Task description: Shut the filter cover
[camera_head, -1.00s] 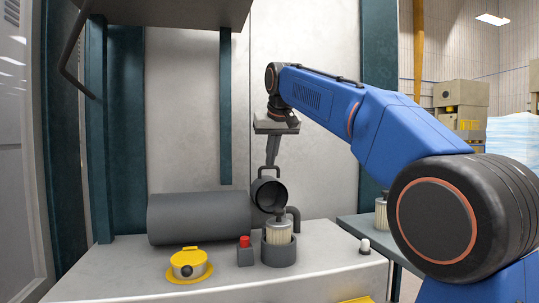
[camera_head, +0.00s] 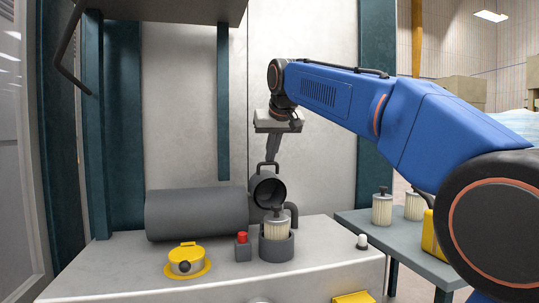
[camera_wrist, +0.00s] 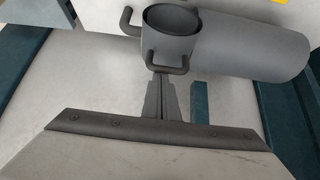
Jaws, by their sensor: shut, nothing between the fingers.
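The filter cover (camera_head: 268,190) is a dark grey cup with a bar handle. It stands open, tipped up behind the filter housing (camera_head: 276,248), its hollow mouth facing forward. A pale pleated filter with a dark knob (camera_head: 277,228) sits upright in the housing. My gripper (camera_head: 271,158) is shut and empty, pointing down just behind and above the cover, at its handle. In the wrist view the cover (camera_wrist: 167,45) is at the top, and my closed fingertips (camera_wrist: 160,75) are by its handle. I cannot tell whether they touch.
A large grey cylinder (camera_head: 197,214) lies left of the cover. A yellow-rimmed cap (camera_head: 187,262) and a red button (camera_head: 242,238) are in front. A side table (camera_head: 356,219) with spare filters (camera_head: 382,208) stands right. An overhead panel (camera_head: 165,8) hangs upper left.

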